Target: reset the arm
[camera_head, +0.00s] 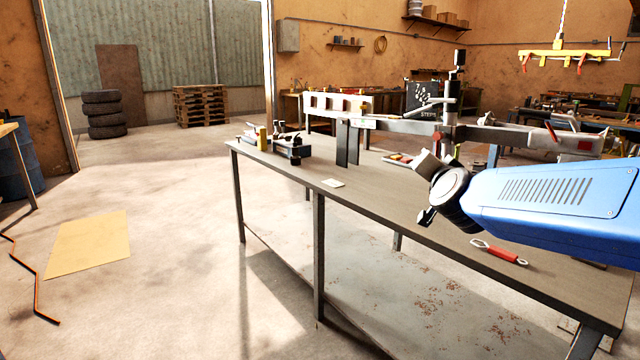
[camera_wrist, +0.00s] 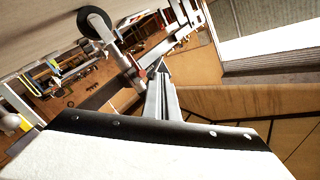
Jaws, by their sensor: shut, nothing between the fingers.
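My blue arm (camera_head: 560,195) reaches in from the right in the head view, above the workbench (camera_head: 345,192). Its dark wrist end hangs over the bench's front edge, where my gripper (camera_head: 427,215) is small and partly hidden by the wrist. In the wrist view, the grey fingers of my gripper (camera_wrist: 161,88) lie together beyond a white body with a black bolted edge. They are shut, with nothing held. The wrist view is strongly tilted.
A trailer axle (camera_head: 500,134) stands behind my arm. Stacked tyres (camera_head: 104,115) and pallets (camera_head: 201,105) stand far back. The left floor is mostly clear.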

